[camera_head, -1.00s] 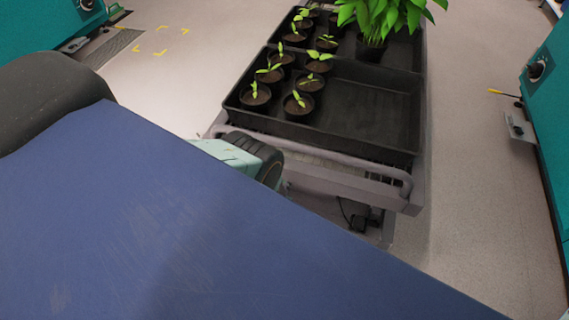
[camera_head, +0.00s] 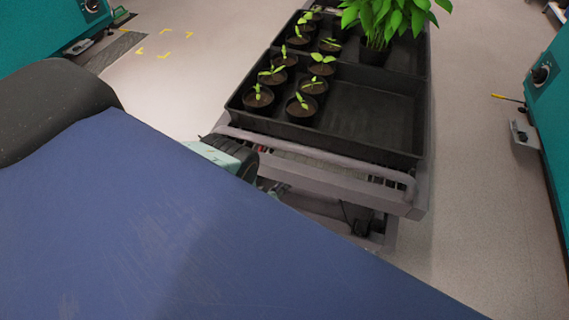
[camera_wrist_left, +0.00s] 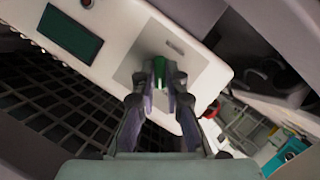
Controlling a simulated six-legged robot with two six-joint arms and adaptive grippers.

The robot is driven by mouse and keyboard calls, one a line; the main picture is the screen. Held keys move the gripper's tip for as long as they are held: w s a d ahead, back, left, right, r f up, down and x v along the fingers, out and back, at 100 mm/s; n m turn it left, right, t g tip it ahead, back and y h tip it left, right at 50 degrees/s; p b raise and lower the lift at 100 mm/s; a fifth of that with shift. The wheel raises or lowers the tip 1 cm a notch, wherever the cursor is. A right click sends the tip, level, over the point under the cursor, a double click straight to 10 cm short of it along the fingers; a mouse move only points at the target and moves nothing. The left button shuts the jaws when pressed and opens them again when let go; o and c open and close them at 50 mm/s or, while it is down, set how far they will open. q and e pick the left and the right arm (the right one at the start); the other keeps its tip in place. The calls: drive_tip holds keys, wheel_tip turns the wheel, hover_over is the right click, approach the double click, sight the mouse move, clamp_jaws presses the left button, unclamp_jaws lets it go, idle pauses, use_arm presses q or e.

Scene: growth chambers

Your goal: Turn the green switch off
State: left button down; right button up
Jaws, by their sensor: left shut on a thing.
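The green switch (camera_wrist_left: 160,66) sits on a pale panel (camera_wrist_left: 184,54) in the left wrist view. My left gripper (camera_wrist_left: 162,76) is shut on it, with one fingertip on each side. The fingers hide part of the switch, so its on or off position cannot be read. The head view shows neither the switch nor my left fingertips. My right gripper is in neither view.
A dark display (camera_wrist_left: 71,34) and a black grid (camera_wrist_left: 65,105) lie left of the switch. In the head view, a cart (camera_head: 415,200) carries black trays (camera_head: 375,115) with potted seedlings and a leafy plant. Teal cabinets (camera_head: 553,95) stand at both sides; floor is open beside the cart.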

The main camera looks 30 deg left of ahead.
use_arm(q)
drive_tip(key=shift+w+n+h, duration=0.15)
drive_tip(key=shift+n+h, duration=0.15)
drive_tip(key=shift+n, duration=0.1)
drive_tip(key=shift+a+t, duration=0.1)
drive_tip(key=shift+t, duration=0.2)
drive_tip(key=c, duration=1.4)
unclamp_jaws()
